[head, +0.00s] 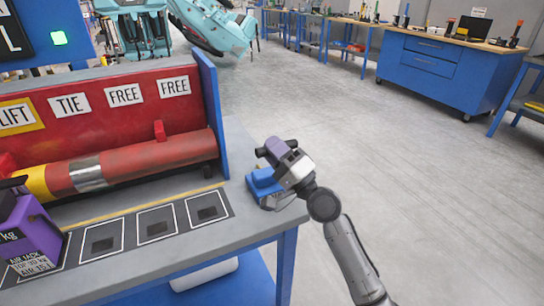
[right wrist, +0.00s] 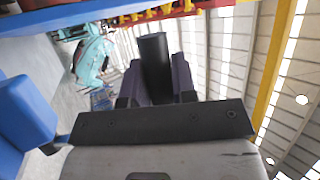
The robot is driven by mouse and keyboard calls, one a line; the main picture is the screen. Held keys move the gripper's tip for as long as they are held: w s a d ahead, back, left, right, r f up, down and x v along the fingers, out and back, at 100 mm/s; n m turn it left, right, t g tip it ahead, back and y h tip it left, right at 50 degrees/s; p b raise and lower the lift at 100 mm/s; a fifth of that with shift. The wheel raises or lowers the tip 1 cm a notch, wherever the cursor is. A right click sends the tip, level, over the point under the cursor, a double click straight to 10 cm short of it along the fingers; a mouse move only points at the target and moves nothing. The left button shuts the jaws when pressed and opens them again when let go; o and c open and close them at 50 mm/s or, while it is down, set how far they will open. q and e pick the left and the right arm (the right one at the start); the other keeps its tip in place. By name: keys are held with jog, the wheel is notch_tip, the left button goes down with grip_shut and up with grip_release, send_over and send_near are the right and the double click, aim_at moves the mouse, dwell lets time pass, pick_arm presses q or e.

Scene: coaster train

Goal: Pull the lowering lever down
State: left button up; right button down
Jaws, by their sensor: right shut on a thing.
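The lever's black handle (head: 262,152) stands above a blue base (head: 265,184) at the right end of the workbench. My right gripper (head: 279,148) is shut on this handle. In the right wrist view the black handle (right wrist: 155,62) sits between the two purple fingers of my right gripper (right wrist: 156,88) and sticks out past their tips. The blue base (right wrist: 24,115) also shows there at the left edge. The lever's lower part is hidden behind my gripper in the head view. My left gripper is not in view.
The workbench (head: 260,226) holds a purple air jack (head: 33,235) at the left and a row of marked squares (head: 155,222). Behind them, a red cylinder (head: 140,160) lies before a red panel. Open grey floor lies to the right, with blue cabinets (head: 435,70) farther back.

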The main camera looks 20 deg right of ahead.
dwell(0.5)
jog(key=c, duration=0.9)
grip_release()
jog(key=shift+s+f, duration=0.1)
jog(key=shift+s+d+f, duration=0.15)
jog(key=shift+s+d, duration=0.05)
jog(key=b+v, duration=0.1)
jog(key=v, duration=1.2)
jog(key=shift+b, duration=0.4)
